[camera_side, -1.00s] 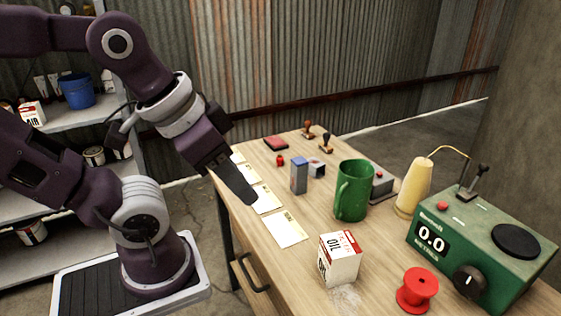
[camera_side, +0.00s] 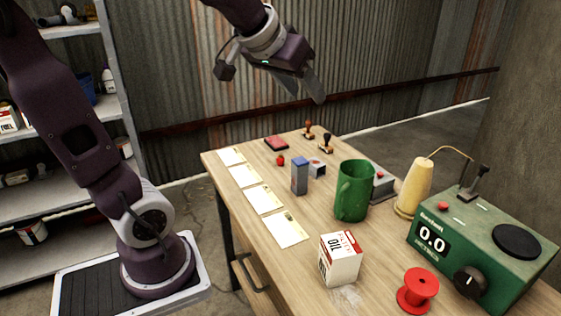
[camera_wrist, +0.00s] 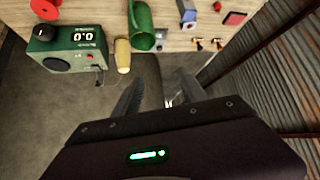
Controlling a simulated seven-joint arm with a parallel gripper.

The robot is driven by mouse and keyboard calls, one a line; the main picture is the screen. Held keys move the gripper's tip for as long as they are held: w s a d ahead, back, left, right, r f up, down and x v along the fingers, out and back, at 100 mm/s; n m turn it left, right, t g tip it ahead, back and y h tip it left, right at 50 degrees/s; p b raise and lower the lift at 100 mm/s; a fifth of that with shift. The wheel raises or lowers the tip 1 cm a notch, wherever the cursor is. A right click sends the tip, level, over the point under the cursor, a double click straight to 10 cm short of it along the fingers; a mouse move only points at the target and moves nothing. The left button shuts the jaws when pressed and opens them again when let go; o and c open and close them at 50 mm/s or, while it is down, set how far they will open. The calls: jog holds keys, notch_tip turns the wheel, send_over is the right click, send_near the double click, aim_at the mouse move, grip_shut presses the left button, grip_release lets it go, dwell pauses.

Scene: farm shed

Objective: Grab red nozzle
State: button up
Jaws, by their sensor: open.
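A small red piece (camera_side: 280,160), probably the red nozzle, stands on the wooden table between the red pad and the blue-topped box in the side view. In the wrist view it shows at the top edge (camera_wrist: 217,6). My gripper (camera_side: 308,90) is raised high above the far end of the table, open and empty. In the wrist view its two fingers (camera_wrist: 160,80) are spread apart, with floor and a dark strip beyond them. The gripper is well apart from the red piece.
A red pad (camera_side: 277,142) and two stamps (camera_side: 308,131) stand near the red piece. A blue-topped box (camera_side: 299,176), green mug (camera_side: 352,192), oil box (camera_side: 340,258), red spool (camera_side: 417,291), cream cone (camera_side: 413,188) and green meter (camera_side: 482,245) occupy the table. Paper cards (camera_side: 264,199) line the left edge.

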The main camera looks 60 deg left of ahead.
jog(key=w+a+n+y, duration=0.2)
jog(key=w+a, duration=0.5)
jog(key=a, duration=0.5)
jog(key=n+y, duration=0.3)
jog(key=y, duration=0.1)
send_over(280, 156)
jog(key=s+d, duration=0.1)
jog(key=s, duration=0.1)
notch_tip(280, 156, down, 4)
jog(key=shift+t, duration=0.4)
jog(key=f, duration=1.9)
jog(key=d+f, duration=0.1)
jog(key=f, duration=0.8)
jog(key=shift+w+f, duration=0.15)
jog(key=shift+f, duration=0.2)
jog(key=x, duration=0.6)
jog(key=shift+a+f, duration=0.1)
jog(key=shift+f, duration=0.25)
jog(key=shift+w+a+f, duration=0.15)
jog(key=shift+a, duration=0.1)
grip_shut()
